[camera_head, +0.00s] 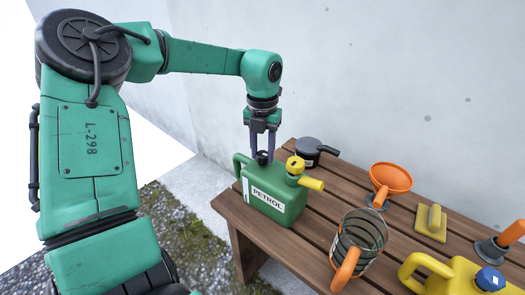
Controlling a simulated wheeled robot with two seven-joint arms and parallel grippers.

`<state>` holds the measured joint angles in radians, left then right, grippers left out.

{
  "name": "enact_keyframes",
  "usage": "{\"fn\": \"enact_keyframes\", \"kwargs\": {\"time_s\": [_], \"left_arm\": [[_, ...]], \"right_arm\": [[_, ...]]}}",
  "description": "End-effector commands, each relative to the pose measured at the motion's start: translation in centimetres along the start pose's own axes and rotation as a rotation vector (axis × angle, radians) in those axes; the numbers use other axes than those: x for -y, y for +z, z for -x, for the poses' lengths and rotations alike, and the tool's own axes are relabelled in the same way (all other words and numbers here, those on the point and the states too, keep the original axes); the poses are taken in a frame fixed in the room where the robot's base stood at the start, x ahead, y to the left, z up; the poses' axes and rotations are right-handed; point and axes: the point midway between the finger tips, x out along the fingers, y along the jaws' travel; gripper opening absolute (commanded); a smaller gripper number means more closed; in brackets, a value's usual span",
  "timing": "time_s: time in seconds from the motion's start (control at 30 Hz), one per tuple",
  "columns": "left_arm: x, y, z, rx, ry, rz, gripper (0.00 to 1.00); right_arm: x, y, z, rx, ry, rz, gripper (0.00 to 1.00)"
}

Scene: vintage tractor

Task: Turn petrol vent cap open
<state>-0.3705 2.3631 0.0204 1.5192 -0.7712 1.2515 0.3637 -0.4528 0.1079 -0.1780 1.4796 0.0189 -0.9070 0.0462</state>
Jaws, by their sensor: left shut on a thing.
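A green petrol can (278,207) with a "PETROL" label stands upright at the left end of the wooden bench. It has a yellow cap (295,164) with a yellow spout (312,184) on its right side and a green handle at its left. A small dark vent cap (262,157) sits on the can's top, left of the yellow cap. My left gripper (262,150) points straight down over the can and is shut on the dark vent cap, its fingers on either side of it. My right gripper is not in view.
The slatted bench (335,186) also holds a black lidded pot (308,150), an orange funnel (390,178), a yellow float (431,222), a glass jug (360,238) with orange handle, and a yellow can (455,276) with blue cap. A pale wall (400,80) stands behind.

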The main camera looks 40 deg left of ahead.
Motion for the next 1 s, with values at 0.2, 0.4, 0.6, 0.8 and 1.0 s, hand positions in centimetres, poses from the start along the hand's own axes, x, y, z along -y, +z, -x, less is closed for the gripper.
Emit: {"fn": "enact_keyframes", "kwargs": {"time_s": [0.2,0.4,0.6,0.8,1.0], "left_arm": [[0.0,0.0,0.1,0.002,-0.001,0.000,0.00],[0.0,0.0,0.1,0.001,-0.001,0.000,0.71],[0.0,0.0,0.1,0.001,0.000,-0.001,0.71],[0.0,0.1,2.4,0.004,-0.001,-0.001,0.71],[0.0,0.1,8.4,0.007,0.001,0.001,0.71]], "right_arm": [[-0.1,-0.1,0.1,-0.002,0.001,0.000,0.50],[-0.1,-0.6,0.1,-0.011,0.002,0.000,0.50],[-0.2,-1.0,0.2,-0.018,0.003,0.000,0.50],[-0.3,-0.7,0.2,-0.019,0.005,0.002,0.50],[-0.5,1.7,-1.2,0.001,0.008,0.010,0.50]]}}
